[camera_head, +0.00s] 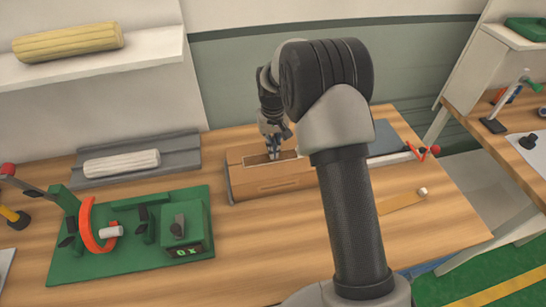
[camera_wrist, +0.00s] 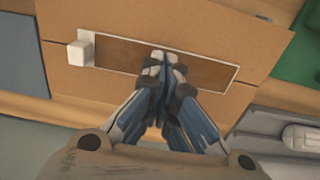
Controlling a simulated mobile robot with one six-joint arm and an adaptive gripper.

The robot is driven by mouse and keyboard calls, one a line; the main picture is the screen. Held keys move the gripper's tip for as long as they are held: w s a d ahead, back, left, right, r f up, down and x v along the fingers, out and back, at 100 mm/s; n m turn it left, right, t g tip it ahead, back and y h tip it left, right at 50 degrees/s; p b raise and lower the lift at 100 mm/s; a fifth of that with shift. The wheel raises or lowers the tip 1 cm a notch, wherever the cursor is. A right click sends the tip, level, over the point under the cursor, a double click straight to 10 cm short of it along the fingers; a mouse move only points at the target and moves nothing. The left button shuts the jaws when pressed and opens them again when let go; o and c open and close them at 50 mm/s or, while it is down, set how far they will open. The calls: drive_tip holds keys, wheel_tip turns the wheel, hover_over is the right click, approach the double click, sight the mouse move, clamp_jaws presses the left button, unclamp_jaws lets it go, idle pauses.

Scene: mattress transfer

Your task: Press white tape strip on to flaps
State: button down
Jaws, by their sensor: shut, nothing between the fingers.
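A cardboard box (camera_head: 270,186) sits on the wooden bench with its top flaps closed. Along the flaps lies a strip (camera_wrist: 215,69) with a thin white border and a brown middle; part of it shows in the head view (camera_head: 252,161). A small white block (camera_wrist: 79,53) is at the strip's left end in the wrist view. My gripper (camera_wrist: 168,62) is shut and empty, its fingertips over the middle of the strip. I cannot tell if they touch it. In the head view my gripper (camera_head: 274,153) points down at the box top, and my arm hides the box's right end.
A green fixture (camera_head: 90,262) with an orange ring stands front left. A grey tray (camera_head: 185,146) with a pale roll (camera_head: 122,163) lies behind it. A second bench (camera_head: 480,120) stands far right. Bare wood lies in front of the box.

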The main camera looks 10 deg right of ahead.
drive_tip(key=shift+f+b, duration=0.5)
drive_tip(key=shift+f, duration=0.5)
idle(0.3)
drive_tip(key=shift+r, duration=0.1)
idle(0.7)
drive_tip(key=shift+r+p, duration=2.55)
drive_tip(key=shift+r, duration=0.9)
drive_tip(key=shift+r, duration=0.15)
drive_tip(key=s+r+t+b, duration=0.1)
drive_tip(key=s+r+t, duration=0.1)
drive_tip(key=s+r, duration=1.55)
drive_tip(key=s+r+t+b, duration=0.1)
drive_tip(key=s+r+t, duration=0.1)
drive_tip(key=s, duration=1.5)
drive_tip(key=shift+s+t, duration=0.3)
